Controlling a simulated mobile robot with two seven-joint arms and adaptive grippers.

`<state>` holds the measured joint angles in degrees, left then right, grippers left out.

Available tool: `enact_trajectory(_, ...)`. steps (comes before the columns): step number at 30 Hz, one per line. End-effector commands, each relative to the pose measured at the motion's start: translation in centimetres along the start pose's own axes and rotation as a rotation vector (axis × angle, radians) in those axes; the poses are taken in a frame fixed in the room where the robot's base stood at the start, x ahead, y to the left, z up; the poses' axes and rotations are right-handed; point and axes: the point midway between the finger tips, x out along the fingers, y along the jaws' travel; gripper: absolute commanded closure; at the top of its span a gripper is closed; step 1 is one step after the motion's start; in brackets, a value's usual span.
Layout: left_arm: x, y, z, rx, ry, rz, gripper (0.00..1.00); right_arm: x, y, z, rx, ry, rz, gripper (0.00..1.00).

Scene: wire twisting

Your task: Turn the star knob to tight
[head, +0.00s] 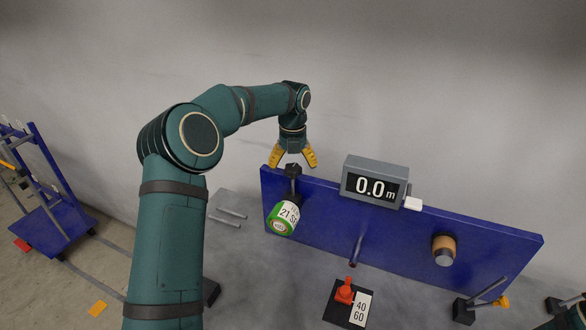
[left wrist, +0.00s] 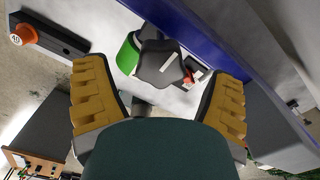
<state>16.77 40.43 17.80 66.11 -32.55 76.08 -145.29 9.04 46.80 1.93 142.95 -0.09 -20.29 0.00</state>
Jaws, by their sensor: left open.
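The black star knob (head: 292,170) sits at the top left of the blue panel (head: 400,232), just above a green-rimmed spool (head: 282,219) with a white label reading 21. In the left wrist view, the dark lobed knob (left wrist: 160,63) lies between and a little beyond my fingers, with part of the green spool (left wrist: 128,54) behind it. My left gripper (head: 293,161) is open and points down over the knob, one yellow finger on each side. I cannot tell whether the fingers touch it. My right gripper is not in view.
A grey display (head: 375,183) reading 0.0 m stands on the panel's top edge, right of the knob. A rod (head: 356,250) and a tan-and-grey cylinder (head: 444,250) stick out from the panel. A blue cart (head: 50,228) stands at far left.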

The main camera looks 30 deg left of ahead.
Motion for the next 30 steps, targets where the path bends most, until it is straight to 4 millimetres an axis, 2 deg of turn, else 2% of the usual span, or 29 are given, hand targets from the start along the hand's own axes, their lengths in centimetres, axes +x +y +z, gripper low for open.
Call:
enact_trajectory(9,-6.6,-0.1,0.0,0.001,-0.004,-0.003,0.16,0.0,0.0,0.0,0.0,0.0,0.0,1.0)
enact_trajectory(15,-9.3,-0.1,0.0,0.002,-0.001,-0.002,0.16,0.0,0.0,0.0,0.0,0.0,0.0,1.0)
enact_trajectory(21,-10.3,-0.1,-0.1,0.002,0.001,-0.001,0.16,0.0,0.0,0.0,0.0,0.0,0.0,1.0)
enact_trajectory(30,-10.3,-0.1,-0.1,0.002,0.001,-0.001,0.16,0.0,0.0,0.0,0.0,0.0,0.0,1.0)
